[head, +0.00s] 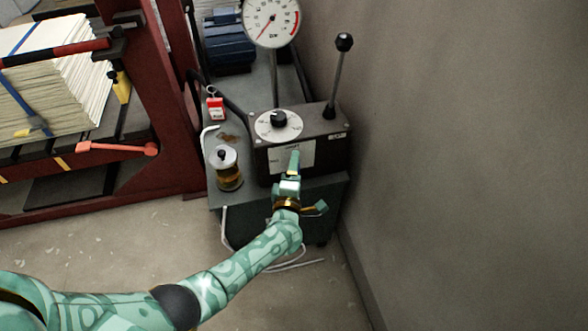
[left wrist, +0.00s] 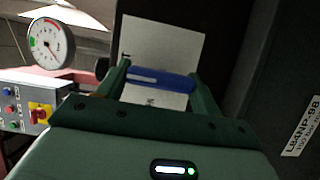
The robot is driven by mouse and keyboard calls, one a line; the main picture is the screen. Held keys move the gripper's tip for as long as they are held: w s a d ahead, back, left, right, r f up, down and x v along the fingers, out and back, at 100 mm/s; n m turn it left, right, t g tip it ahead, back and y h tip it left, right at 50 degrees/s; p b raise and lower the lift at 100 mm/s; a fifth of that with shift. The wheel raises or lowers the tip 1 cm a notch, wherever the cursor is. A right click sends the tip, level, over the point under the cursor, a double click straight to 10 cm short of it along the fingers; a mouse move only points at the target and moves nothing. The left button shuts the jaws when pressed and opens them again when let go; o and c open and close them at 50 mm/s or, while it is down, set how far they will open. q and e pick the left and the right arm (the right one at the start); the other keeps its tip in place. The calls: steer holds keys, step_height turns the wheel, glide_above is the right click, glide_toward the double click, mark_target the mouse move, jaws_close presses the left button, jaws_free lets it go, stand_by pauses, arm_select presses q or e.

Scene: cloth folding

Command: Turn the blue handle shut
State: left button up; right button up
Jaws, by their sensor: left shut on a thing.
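The blue handle (left wrist: 146,77) is a short rounded bar, seen in the left wrist view in front of a white label plate. It lies nearly level across the picture, tipped slightly down to the right. My left gripper (left wrist: 160,80) has a finger at each end of the bar and is shut on it. In the head view my left gripper (head: 294,162) is at the front face of the dark control box (head: 330,153). There the gripper hides the handle. My right gripper is in neither view.
A round gauge (head: 272,20), a black knob (head: 279,118) and a tall black-topped lever (head: 342,60) rise around the box. An amber jar (head: 228,172) and a red-tagged item (head: 215,107) stand at its left. A grey wall (head: 470,150) is close on the right.

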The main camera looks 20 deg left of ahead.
arm_select(q)
steer(key=o, duration=1)
steer(key=shift+d+f, duration=0.15)
steer(key=shift+f, duration=0.05)
steer(key=shift+r, duration=0.1)
steer(key=p+v, duration=0.4)
steer(key=v, duration=1.2)
steer(key=shift+s+p, duration=0.25)
steer(key=shift+p, duration=0.05)
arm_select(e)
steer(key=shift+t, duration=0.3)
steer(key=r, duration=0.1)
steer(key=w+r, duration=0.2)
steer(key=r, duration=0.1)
